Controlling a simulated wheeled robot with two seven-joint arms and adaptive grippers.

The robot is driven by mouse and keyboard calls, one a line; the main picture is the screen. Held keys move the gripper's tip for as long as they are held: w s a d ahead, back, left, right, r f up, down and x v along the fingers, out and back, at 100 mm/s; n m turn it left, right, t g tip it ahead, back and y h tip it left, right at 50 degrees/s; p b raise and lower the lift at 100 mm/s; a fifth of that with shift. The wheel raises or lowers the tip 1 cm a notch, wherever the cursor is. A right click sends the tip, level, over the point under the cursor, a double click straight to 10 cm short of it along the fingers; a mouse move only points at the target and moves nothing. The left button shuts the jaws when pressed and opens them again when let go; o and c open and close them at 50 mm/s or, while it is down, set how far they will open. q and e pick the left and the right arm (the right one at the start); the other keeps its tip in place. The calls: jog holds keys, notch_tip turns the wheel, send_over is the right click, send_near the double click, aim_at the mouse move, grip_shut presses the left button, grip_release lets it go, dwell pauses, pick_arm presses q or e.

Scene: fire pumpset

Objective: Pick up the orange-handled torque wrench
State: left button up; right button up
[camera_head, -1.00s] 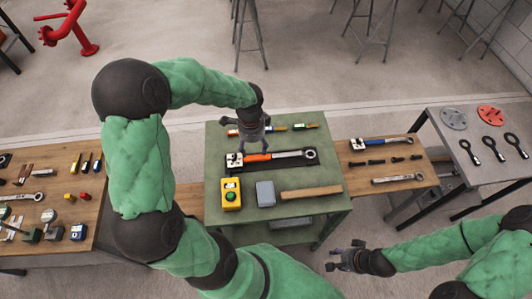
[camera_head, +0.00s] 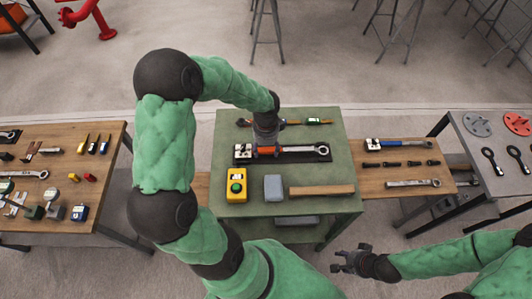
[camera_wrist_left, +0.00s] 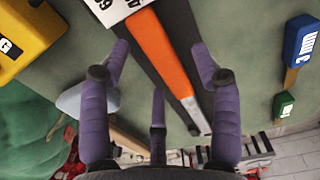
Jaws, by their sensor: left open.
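The orange-handled torque wrench (camera_head: 300,151) lies on a black mat (camera_head: 322,158) on the green table. Its ring end points right in the head view. In the left wrist view its orange handle (camera_wrist_left: 162,55) lies between and beyond the spread fingers. My left gripper (camera_head: 267,147) is above the handle, fingers pointing down; in the wrist view the gripper (camera_wrist_left: 160,85) is open and nothing is held. The arm hides part of the handle in the head view. My right gripper (camera_head: 345,262) is away from the table at the lower right; its fingers look spread and empty.
A blue-handled wrench (camera_head: 395,144) lies on the right-hand wooden table.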

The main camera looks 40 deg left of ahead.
pick_arm(q)
notch_tip(320, 180, down, 2)
jog(key=shift+f, duration=0.15)
grip_shut()
